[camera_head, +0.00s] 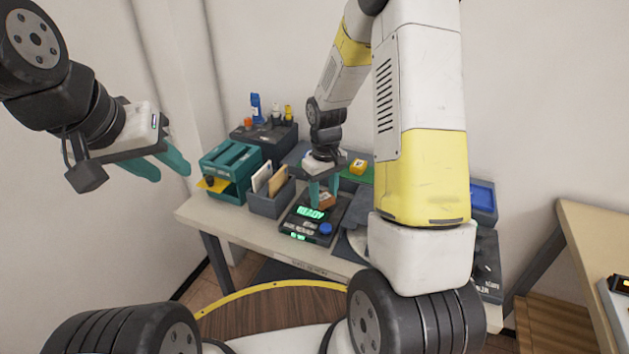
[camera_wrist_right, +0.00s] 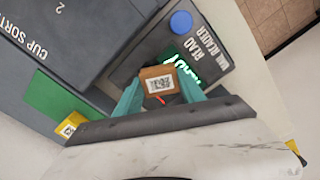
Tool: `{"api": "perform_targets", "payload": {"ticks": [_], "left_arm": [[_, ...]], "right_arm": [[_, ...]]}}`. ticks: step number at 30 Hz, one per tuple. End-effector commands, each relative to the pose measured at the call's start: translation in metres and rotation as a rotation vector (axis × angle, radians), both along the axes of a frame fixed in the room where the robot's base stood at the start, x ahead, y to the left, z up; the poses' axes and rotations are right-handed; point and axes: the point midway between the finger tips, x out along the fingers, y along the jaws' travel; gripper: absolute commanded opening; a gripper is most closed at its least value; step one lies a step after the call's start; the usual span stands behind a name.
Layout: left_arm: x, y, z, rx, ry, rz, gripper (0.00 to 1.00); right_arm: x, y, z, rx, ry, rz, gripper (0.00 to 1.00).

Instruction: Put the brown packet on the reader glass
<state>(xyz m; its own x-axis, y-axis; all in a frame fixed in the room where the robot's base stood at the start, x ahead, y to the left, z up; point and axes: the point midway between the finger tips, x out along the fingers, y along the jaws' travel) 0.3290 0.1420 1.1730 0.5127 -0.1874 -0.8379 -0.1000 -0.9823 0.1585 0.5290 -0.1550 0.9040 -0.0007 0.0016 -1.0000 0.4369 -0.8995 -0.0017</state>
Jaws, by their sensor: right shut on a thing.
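The brown packet (camera_head: 326,201) is a small brown block with a printed code on its face, seen clearly in the right wrist view (camera_wrist_right: 160,80). My right gripper (camera_head: 322,193) is shut on it, with one teal finger on each side. It is over the dark mail reader (camera_head: 300,229), behind its green lit display. In the right wrist view the reader (camera_wrist_right: 206,45) surrounds the packet, and a short red light line shows by it. The packet and fingers hide most of the glass; I cannot tell whether they touch. My left gripper (camera_head: 172,174) is open and empty, left of the table.
A grey bin with envelopes (camera_head: 270,203) and a teal rack (camera_head: 229,170) stand left of the reader. A yellow coded block (camera_head: 358,167) sits on a green pad behind it. My right arm hides the table's right part.

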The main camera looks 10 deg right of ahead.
Motion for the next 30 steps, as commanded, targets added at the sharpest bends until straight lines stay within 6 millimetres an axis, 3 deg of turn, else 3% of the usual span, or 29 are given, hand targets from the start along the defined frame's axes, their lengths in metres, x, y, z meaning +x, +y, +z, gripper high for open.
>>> {"api": "perform_targets", "payload": {"ticks": [5,24,30], "left_arm": [[0.000,0.000,0.000,0.000,0.000,0.000,0.36],[0.000,0.000,0.000,0.000,0.000,0.000,0.36],[0.000,0.000,0.000,0.000,0.000,0.000,0.36]], "right_arm": [[0.006,-0.001,0.004,0.001,0.000,0.294,0.06],[0.035,-0.007,0.025,0.000,-0.002,1.723,0.06],[0.040,-0.009,0.029,0.000,-0.002,1.999,0.06]]}}
